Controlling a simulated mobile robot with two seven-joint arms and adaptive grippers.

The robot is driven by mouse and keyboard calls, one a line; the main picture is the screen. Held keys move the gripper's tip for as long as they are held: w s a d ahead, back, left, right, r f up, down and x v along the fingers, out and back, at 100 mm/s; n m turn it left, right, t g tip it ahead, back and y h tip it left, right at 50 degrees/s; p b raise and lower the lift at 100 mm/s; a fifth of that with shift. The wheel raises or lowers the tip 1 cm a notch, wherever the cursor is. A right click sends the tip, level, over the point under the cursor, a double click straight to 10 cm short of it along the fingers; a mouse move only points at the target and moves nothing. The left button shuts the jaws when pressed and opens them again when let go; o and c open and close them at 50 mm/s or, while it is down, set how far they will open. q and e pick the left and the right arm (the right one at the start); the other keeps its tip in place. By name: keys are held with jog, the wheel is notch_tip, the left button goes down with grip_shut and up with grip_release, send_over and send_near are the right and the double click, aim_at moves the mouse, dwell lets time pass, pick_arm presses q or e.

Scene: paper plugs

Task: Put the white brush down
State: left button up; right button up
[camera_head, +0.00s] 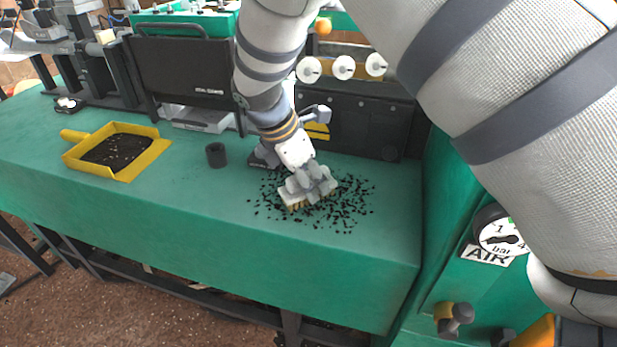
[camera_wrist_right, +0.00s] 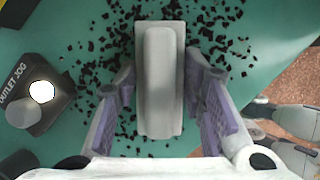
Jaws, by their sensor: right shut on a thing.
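The white brush (camera_head: 291,199) has a pale block, a raised handle and tan bristles that point down. It is at the green bench top (camera_head: 215,215), among scattered black bits (camera_head: 345,205); I cannot tell whether the bristles touch the surface. My right gripper (camera_head: 309,184) is above the brush and shut on its handle. In the right wrist view the brush (camera_wrist_right: 160,85) stands lengthwise between the two purple-padded fingers (camera_wrist_right: 163,105). My left gripper is not in view.
A yellow dustpan (camera_head: 127,170) holding black bits lies on the left of the bench. A dark cylinder (camera_head: 216,155) stands between it and the brush. A dark machine panel (camera_head: 365,127) closes the back. The bench front is clear. An outlet jog box (camera_wrist_right: 35,100) sits beside the bits.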

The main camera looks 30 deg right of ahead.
jog(key=o, duration=1.3)
jog(key=v, duration=1.2)
jog(key=shift+r, duration=0.15)
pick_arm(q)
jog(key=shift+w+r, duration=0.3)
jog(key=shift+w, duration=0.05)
